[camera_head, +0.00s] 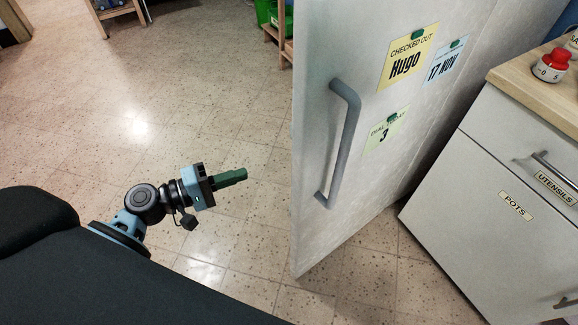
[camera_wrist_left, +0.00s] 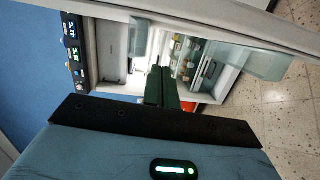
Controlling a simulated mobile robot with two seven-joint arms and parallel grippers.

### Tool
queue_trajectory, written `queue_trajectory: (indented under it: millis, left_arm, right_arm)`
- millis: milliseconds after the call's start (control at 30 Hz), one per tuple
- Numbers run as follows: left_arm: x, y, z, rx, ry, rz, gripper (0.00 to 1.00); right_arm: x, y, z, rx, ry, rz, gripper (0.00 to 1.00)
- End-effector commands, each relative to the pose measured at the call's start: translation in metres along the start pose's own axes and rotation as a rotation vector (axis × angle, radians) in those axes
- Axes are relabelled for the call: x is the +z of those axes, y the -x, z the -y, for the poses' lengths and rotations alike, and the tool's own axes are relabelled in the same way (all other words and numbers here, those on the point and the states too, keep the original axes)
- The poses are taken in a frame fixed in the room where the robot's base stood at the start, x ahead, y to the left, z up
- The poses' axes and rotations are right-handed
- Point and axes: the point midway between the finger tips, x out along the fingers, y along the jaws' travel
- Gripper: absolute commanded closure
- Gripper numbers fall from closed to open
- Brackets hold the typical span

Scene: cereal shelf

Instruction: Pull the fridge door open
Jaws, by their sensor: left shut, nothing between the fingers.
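The white fridge door (camera_head: 330,60) stands open in the head view, its free edge towards the left and its front with a grey vertical bar handle (camera_head: 346,140) facing right. In the left wrist view the door (camera_wrist_left: 215,22) runs along the top with clear bins (camera_wrist_left: 232,58) on its inner side. The lit fridge interior (camera_wrist_left: 112,68) with shelves shows behind the fingers. My left gripper (camera_head: 243,174) is shut and empty, left of the door edge and apart from the handle. Its green fingers (camera_wrist_left: 161,72) point towards the interior in the wrist view. My right gripper is not in view.
A cabinet (camera_head: 480,190) with a wooden top and a red-topped timer (camera_head: 553,64) stands right of the door. Notes (camera_head: 408,57) are held on the door. The tiled floor (camera_head: 130,120) at left is clear. A green crate (camera_head: 268,12) is at the back.

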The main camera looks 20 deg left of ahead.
Motion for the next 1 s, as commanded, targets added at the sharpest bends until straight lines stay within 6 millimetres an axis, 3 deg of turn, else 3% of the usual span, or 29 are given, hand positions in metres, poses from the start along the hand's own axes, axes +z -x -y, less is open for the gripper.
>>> queue_trajectory:
  millis: [267,467,1000]
  left_arm:
    - [-0.005,0.006,-0.011,0.054,0.036,0.016,1.0]
    - [-0.005,-0.003,-0.013,0.056,0.035,0.015,1.0]
    - [-0.004,-0.097,-0.019,0.055,0.034,0.016,1.0]
  right_arm:
    - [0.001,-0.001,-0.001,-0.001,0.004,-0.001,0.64]
    - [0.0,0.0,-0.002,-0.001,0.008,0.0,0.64]
    - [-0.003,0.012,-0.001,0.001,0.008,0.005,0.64]
